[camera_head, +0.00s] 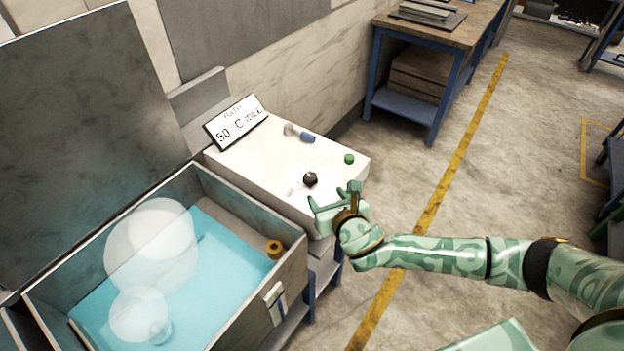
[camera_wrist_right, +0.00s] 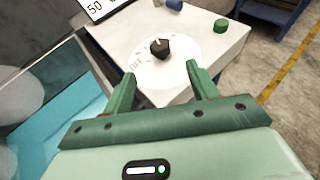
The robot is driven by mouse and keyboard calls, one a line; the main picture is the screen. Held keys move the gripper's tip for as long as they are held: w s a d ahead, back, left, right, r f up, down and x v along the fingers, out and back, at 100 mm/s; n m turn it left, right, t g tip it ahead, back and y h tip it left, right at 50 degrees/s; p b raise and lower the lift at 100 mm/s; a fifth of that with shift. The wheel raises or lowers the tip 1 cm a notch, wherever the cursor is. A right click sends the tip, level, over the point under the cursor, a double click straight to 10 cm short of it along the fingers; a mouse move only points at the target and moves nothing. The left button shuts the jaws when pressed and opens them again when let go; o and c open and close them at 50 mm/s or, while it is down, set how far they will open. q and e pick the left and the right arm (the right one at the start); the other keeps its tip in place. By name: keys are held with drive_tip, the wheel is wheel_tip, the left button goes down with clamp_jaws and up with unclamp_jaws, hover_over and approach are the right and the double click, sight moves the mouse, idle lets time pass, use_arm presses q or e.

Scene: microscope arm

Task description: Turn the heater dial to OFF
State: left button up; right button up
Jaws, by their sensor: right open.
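The heater dial is a small black knob (camera_head: 310,179) on the white top of the heater box (camera_head: 262,150). In the right wrist view the dial (camera_wrist_right: 159,47) sits on a round white plate with faint lettering, partly readable as OFF at its left. My right gripper (camera_head: 334,192) is at the box's front right edge, close to the dial. In the right wrist view its green fingers (camera_wrist_right: 162,85) are spread apart and empty, with the dial beyond the tips and between their lines. My left gripper is not in view.
A sign (camera_head: 236,122) reading 50 °C stands at the box's back. An open tank (camera_head: 295,262) with blue liquid stands at left. Free floor lies at right.

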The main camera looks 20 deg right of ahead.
sight(311, 178)
drive_tip(key=b+x, duration=0.3)
drive_tip(key=x, duration=0.8)
drive_tip(key=shift+w+f, duration=0.3)
drive_tip(key=shift+c, duration=0.3)
drive_tip(key=c, duration=0.9)
